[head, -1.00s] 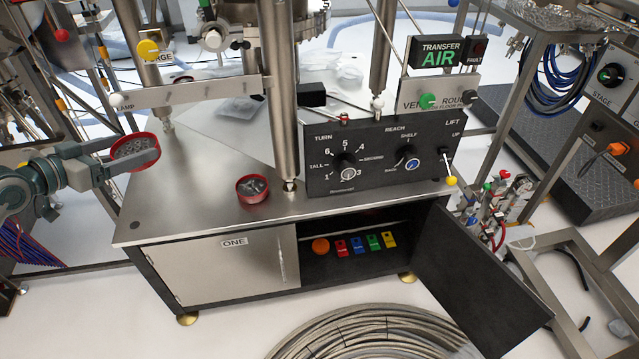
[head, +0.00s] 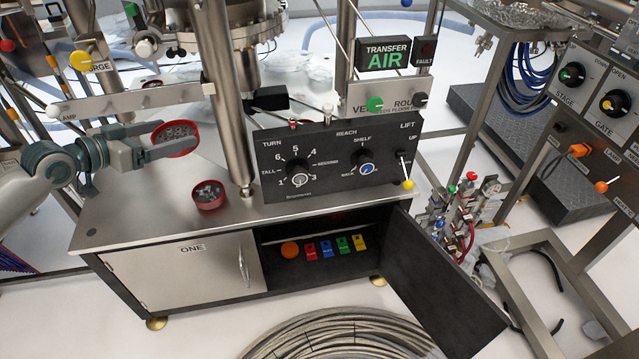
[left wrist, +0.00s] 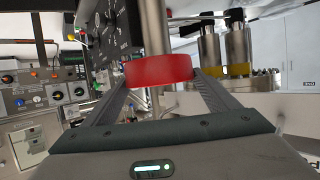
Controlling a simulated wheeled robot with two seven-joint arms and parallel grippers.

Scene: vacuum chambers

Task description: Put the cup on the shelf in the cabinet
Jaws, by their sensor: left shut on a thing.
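A red round cup (head: 174,138) with dark contents is held in the jaws of my left gripper (head: 182,140), above the back left of the steel bench. In the left wrist view the red cup (left wrist: 158,70) sits between the two grey fingers. A second red cup (head: 209,195) with small metal pieces stands on the bench top. The cabinet (head: 180,272) under the bench is marked ONE. Its right door (head: 440,282) stands open, and its left panel is shut. The shelf inside (head: 285,263) bears an orange round thing and several coloured blocks. My right gripper is not in view.
A black control panel (head: 335,160) with knobs and a yellow-tipped lever stands on the bench. A steel post (head: 232,110) rises beside the second cup. A coiled hose (head: 335,335) lies on the floor before the cabinet. A metal frame (head: 540,290) stands right of the door.

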